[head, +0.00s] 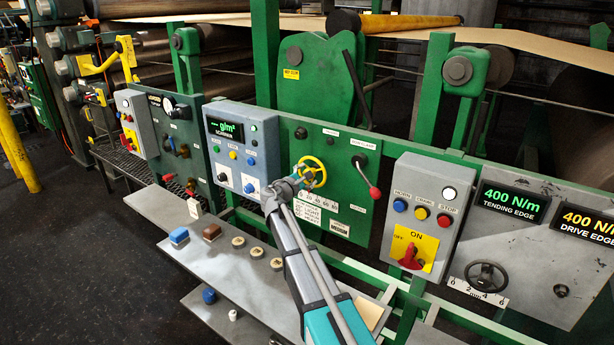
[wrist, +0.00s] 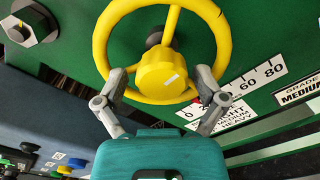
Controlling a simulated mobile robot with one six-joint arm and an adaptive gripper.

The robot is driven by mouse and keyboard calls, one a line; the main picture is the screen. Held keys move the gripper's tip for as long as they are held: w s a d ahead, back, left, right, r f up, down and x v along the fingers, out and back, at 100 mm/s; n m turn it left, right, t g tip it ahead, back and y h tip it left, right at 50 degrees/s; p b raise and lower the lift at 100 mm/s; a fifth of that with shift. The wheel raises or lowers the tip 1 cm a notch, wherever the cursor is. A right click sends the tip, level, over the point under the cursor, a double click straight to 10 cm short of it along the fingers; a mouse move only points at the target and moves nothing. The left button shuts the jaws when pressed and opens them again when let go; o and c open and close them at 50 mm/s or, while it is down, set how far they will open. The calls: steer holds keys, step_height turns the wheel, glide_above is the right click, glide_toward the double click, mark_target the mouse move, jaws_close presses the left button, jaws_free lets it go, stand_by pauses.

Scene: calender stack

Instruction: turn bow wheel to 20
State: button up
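The bow wheel (head: 311,172) is a yellow handwheel on a green panel. In the wrist view the yellow wheel (wrist: 218,42) has a round hub (wrist: 160,72) with a white mark at its lower right. A white scale (wrist: 243,85) lies below and right of the wheel; 60 and 80 read clearly, and a finger hides its middle. A small red pointer shows near the low end; its exact reading is unclear. My gripper (wrist: 164,70) reaches across the lower rim, with one finger on each side of the hub. I cannot tell whether the tips touch it.
A red-knobbed lever (head: 374,192) stands right of the wheel on the panel. A blue-grey box (head: 243,143) is to the left, and a grey button box (head: 423,213) to the right. A grey shelf (head: 215,262) with blocks and round pieces lies below.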

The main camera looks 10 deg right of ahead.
steer(key=shift+s+a, duration=0.1)
steer(key=shift+s, duration=0.05)
steer(key=v, duration=1.2)
steer(key=shift+f, duration=0.1)
stand_by(0.4)
steer(key=s+d+f+m+g+y, duration=0.4)
steer(key=s+d+f+m+g, duration=0.5)
steer(key=s+f, duration=0.4)
steer(key=s+a+f+m+g+y, duration=0.1)
steer(key=s+m+y, duration=0.3)
steer(key=s, duration=0.4)
steer(key=s+a+f+m+g+y, duration=0.2)
steer(key=s+a+f+m+y, duration=0.1)
steer(key=s, duration=0.6)
steer(key=shift+a+f+m+y, duration=0.25)
steer(key=shift+f+m+y, duration=0.55)
steer(key=shift+y, duration=0.3)
